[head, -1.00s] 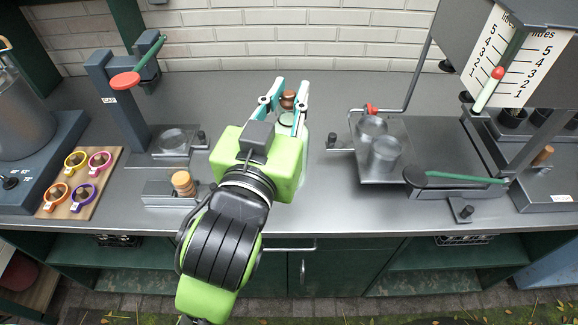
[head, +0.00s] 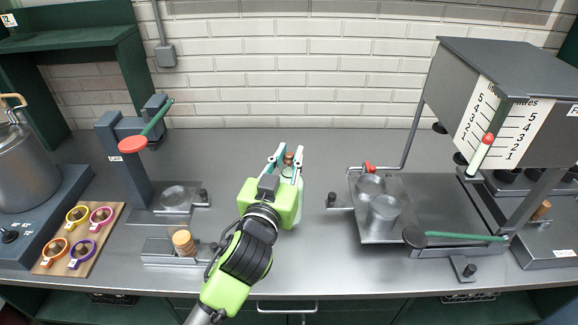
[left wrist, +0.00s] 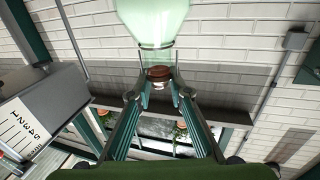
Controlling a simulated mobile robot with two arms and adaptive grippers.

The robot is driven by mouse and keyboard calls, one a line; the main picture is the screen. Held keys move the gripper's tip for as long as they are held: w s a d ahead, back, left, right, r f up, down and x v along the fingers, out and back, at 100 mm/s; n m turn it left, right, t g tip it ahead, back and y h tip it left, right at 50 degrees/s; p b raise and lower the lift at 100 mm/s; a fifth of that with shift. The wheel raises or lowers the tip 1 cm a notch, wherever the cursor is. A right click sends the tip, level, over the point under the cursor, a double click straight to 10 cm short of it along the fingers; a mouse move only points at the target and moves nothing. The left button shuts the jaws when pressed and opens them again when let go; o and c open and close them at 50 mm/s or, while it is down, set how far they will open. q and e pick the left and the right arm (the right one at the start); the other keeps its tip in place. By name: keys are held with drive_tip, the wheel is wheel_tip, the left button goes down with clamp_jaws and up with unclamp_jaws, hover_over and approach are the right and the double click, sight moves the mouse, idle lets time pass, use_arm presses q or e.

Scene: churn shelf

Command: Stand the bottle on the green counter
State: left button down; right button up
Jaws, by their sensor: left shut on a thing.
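A pale green glass bottle with a brown cork (head: 289,157) is held by my left gripper (head: 286,155) above the middle of the grey metal counter (head: 330,250). In the left wrist view the bottle's rounded glass body (left wrist: 153,20) is at the top, with its neck and cork lower down between the fingers (left wrist: 160,92). The gripper body hides most of the bottle in the head view. The worktop is grey; green shows on the shelf (head: 80,40) at the upper left and on the cabinet fronts below. My right gripper is not in view.
A press with a red knob (head: 133,145) and a board of coloured cups (head: 112,240) stand left. The counter just right of my gripper is clear.

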sight(287, 173)
use_arm(q)
drive_tip(key=shift+w, duration=0.15)
drive_tip(key=f, duration=0.3)
drive_tip(key=shift+w+p, duration=0.2)
drive_tip(key=shift+p, duration=0.15)
drive_tip(key=shift+f, duration=0.4)
drive_tip(key=c, duration=1.9)
unclamp_jaws()
drive_tip(key=shift+s+f, duration=0.1)
drive_tip(key=shift+f, duration=0.1)
drive_tip(key=shift+r, duration=0.15)
